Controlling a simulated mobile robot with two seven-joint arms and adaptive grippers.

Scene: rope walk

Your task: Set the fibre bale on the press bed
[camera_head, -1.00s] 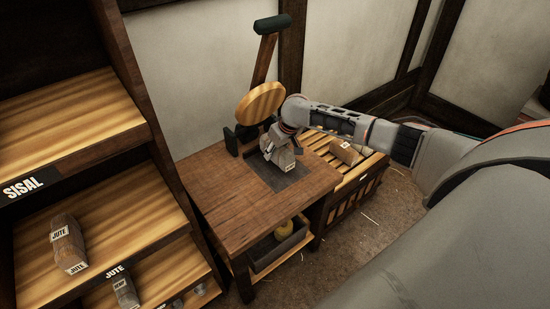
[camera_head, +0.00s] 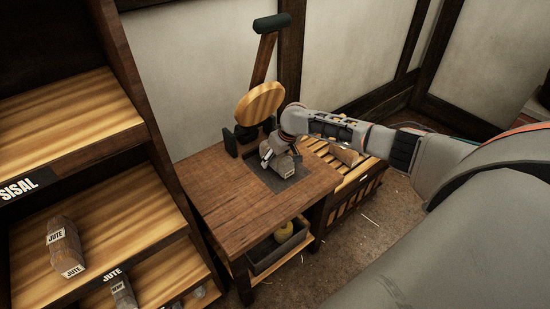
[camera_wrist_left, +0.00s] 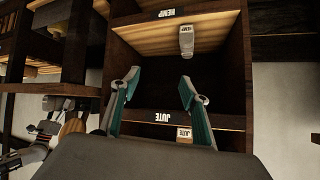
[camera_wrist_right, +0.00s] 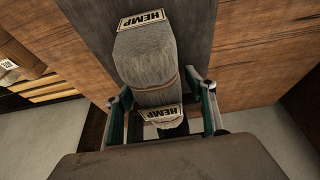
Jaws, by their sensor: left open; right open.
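The fibre bale, grey with HEMP labels, (camera_head: 286,164) lies on the dark press bed (camera_head: 262,180) set in the wooden bench. In the right wrist view the bale (camera_wrist_right: 148,62) rests along the grey bed (camera_wrist_right: 195,35), with a cord round it. My right gripper (camera_head: 270,155) is open at the bale; in its wrist view the fingers (camera_wrist_right: 163,108) stand apart on either side of the bale's near end. Whether they touch it is unclear. My left gripper (camera_wrist_left: 157,88) is open and empty, facing a shelf; it is outside the head view.
The press's round wooden plate (camera_head: 259,104) and lever (camera_head: 265,60) stand behind the bed. A slatted crate (camera_head: 357,185) with a bale (camera_head: 344,153) is right of the bench (camera_head: 215,195). A shelf unit with a jute bale (camera_head: 64,246) stands at left.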

